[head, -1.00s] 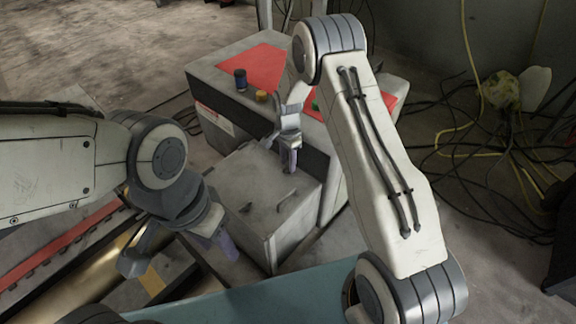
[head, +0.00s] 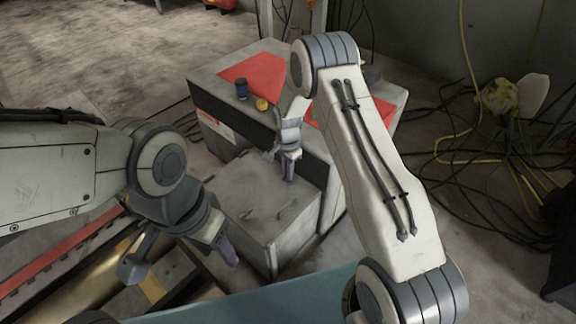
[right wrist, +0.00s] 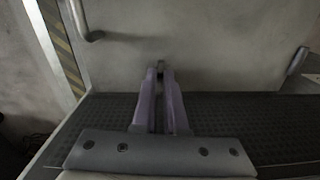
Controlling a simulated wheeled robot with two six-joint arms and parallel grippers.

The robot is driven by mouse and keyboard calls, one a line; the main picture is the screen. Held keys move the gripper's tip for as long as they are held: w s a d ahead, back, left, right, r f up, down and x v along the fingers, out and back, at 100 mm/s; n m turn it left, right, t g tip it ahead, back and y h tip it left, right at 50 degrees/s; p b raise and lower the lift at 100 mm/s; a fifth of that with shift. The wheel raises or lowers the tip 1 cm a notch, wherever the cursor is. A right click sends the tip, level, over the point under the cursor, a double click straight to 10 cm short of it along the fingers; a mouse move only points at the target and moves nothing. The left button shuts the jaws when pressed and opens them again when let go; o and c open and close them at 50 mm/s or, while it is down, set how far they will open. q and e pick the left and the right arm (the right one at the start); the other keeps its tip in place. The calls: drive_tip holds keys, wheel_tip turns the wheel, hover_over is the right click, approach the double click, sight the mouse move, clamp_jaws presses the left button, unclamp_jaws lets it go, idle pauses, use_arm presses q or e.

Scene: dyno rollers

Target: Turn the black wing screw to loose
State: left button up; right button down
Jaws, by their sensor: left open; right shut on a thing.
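My right gripper (head: 289,172) points down at the far part of the grey metal box top (head: 262,192). In the right wrist view its two purple fingers (right wrist: 160,80) are close together. A small dark piece, apparently the black wing screw (right wrist: 161,66), shows between their tips, against the grey surface. The fingers hide most of it, and its turn angle cannot be told. In the head view the screw is hidden by the gripper. My left gripper (head: 226,253) is open and empty, low in front of the box's left side.
A curved handle (right wrist: 92,30) stands on the grey surface, left of the fingers. Behind the box is a bench with a red mat (head: 252,70), a dark blue can (head: 241,89) and a yellow piece (head: 262,104). Cables (head: 455,150) lie on the floor at right.

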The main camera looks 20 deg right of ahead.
drive_tip(key=shift+s+d+r+p, duration=0.1)
drive_tip(key=shift+s+r+p, duration=0.1)
drive_tip(key=shift+p, duration=0.1)
drive_tip(key=shift+f+n, duration=0.25)
drive_tip(key=shift+n, duration=0.15)
use_arm(q)
drive_tip(key=shift+r, duration=0.7)
use_arm(e)
drive_tip(key=c, duration=1)
unclamp_jaws()
drive_tip(key=shift+o, duration=0.2)
